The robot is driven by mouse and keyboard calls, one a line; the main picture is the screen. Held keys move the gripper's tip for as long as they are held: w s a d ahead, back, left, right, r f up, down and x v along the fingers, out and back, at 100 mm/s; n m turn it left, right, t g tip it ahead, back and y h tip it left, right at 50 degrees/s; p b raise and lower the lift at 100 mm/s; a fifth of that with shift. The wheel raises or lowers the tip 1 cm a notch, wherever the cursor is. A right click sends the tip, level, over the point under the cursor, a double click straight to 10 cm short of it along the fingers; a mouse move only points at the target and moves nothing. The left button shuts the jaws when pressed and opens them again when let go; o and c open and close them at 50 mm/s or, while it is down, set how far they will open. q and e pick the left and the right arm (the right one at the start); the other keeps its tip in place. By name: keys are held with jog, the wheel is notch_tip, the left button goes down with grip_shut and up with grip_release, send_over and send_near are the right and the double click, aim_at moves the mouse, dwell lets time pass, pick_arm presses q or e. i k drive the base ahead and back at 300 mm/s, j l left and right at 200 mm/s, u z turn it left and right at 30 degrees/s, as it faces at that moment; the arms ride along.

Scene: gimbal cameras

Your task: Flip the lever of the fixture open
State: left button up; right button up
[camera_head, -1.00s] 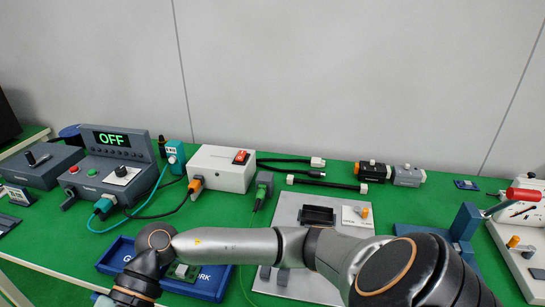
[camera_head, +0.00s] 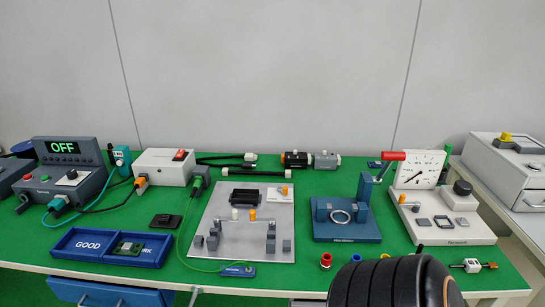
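The blue fixture (camera_head: 330,233) stands right of centre on the green table, with two blue blocks and a grey ring on its base. A blue post rises at its back right. The lever's red handle (camera_head: 392,155) sits at the top of a thin grey link, beside the post, and points to the right. No gripper touches the fixture or the lever. Neither of my grippers is in view. A dark ribbed part of my own arm (camera_head: 390,285) shows at the bottom edge, in front of the fixture.
A white gauge unit (camera_head: 452,226) stands close right of the fixture, its dial behind the red handle. A grey metal plate (camera_head: 222,250) with small blocks lies to the left. A red ring (camera_head: 326,260) and small parts lie at the front edge. A blue tray (camera_head: 75,250) is far left.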

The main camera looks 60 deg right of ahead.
aim_at(284, 190)
jog(key=z, duration=0.45)
jog(key=i+z, duration=0.1)
jog(key=z, duration=0.85)
jog(key=i+j+z, duration=0.1)
jog(key=z, duration=0.8)
jog(key=i+j, duration=0.05)
